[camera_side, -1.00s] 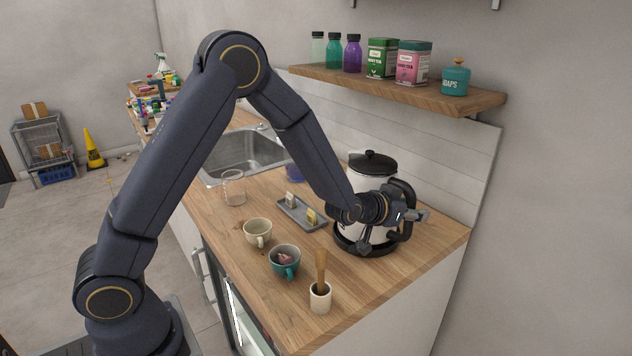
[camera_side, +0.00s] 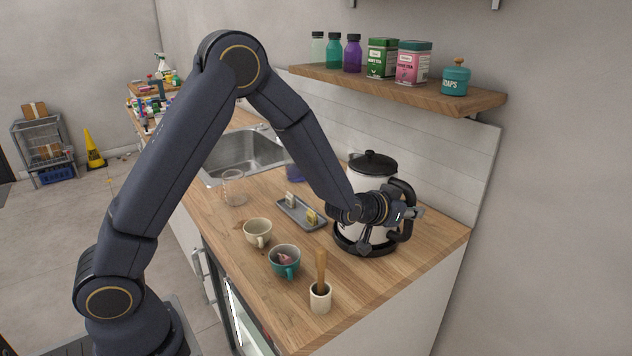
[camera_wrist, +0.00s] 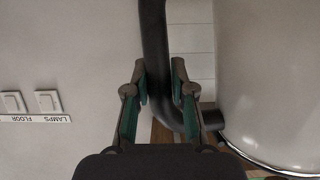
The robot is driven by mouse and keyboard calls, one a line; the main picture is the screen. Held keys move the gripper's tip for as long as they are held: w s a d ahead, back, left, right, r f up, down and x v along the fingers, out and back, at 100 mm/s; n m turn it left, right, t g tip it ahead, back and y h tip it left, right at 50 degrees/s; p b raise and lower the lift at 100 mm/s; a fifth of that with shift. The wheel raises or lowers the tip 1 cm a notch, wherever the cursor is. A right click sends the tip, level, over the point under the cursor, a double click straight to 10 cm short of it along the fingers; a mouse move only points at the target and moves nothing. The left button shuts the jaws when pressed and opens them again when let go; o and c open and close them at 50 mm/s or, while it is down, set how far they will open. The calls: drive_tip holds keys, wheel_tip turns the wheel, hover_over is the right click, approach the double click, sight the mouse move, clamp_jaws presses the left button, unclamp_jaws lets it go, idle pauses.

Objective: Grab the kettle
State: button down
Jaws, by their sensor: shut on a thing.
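The kettle (camera_side: 374,165) is white with a black lid and a black handle (camera_side: 405,203). It stands upright on a dark round base (camera_side: 352,244) near the counter's right end. My gripper (camera_side: 408,216) is at the handle, on the right side of the kettle. In the wrist view my gripper (camera_wrist: 160,100) has one finger on each side of the black handle (camera_wrist: 153,45) and is shut on it. The white kettle body (camera_wrist: 270,75) fills the right of that view. My arm hides part of the kettle in the side view.
A grey tray (camera_side: 290,210) with small packets, a cream cup (camera_side: 257,231), a teal cup (camera_side: 285,260) and a cream pot (camera_side: 320,298) with a wooden-handled tool stand left and in front. A wooden shelf (camera_side: 475,104) hangs above. The wall is close behind.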

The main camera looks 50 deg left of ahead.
drive_tip(key=shift+w+r, duration=0.1)
drive_tip(key=shift+r, duration=0.1)
drive_tip(key=shift+r, duration=0.2)
